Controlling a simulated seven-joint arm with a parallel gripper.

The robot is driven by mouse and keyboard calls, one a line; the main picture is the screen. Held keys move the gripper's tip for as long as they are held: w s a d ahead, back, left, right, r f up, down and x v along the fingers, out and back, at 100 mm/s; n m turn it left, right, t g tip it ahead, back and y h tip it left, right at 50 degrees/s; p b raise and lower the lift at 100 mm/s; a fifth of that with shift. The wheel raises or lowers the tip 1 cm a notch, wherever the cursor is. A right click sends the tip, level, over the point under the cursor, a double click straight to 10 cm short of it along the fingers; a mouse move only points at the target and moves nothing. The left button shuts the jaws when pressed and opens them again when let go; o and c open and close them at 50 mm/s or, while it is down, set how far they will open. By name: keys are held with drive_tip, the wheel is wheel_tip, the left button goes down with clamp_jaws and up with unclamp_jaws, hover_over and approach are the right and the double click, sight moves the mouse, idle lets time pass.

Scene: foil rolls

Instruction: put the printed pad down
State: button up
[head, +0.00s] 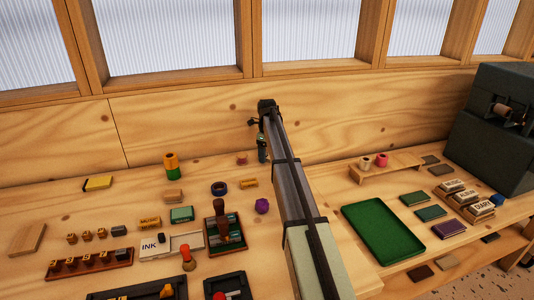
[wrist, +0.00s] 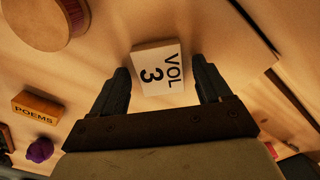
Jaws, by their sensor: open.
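A white printed pad (wrist: 152,66) reading "VOL 3" shows in the wrist view, between the fingertips of my gripper (wrist: 163,82). The gripper is open, with one finger on each side of the pad and a visible gap at the right finger. The left finger is close to the pad's edge, and I cannot tell whether they touch. The pad appears to lie on the wooden surface. In the head view my arm reaches away over the bench towards the back wall, and I cannot make out the pad there.
In the wrist view a round wooden piece (wrist: 35,18) is at upper left, and an orange "POEMS" block (wrist: 38,108) and a purple piece (wrist: 40,150) are at left. In the head view a green tray (head: 403,232) lies right of my arm. Stamps and blocks crowd the left.

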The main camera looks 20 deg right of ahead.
sight(267, 155)
wheel_tip(267, 155, up, 12)
drive_tip(key=shift+r, duration=0.2)
idle(0.4)
